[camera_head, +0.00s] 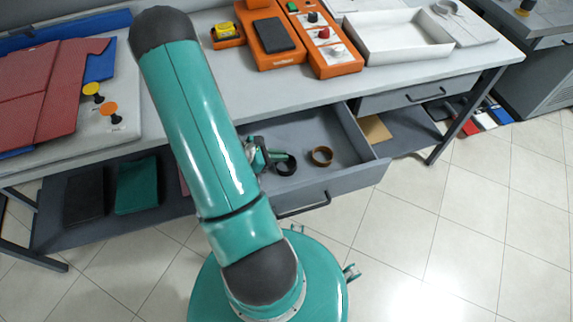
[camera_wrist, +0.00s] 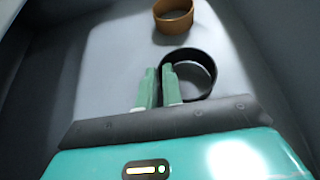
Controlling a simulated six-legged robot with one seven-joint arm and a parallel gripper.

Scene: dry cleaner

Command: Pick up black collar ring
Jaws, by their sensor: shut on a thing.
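The black collar ring (camera_head: 287,168) is in the open drawer (camera_head: 345,148), and it also shows in the wrist view (camera_wrist: 211,72). My gripper (camera_head: 277,158) reaches into the drawer from the left side of the ring. In the wrist view, my gripper's two green fingers (camera_wrist: 159,72) are close together at the ring's left wall and shut on it. The part of the wall between the fingers is hidden. The ring's open middle faces up, and the drawer floor shows through it. I cannot tell whether the ring touches the floor.
A brown ring (camera_head: 321,156) lies in the drawer close to the black one, apart from it; it also shows in the wrist view (camera_wrist: 174,16). Drawer walls surround both rings. The table (camera_head: 400,78) above holds orange devices (camera_head: 272,38) and a white tray (camera_head: 400,38).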

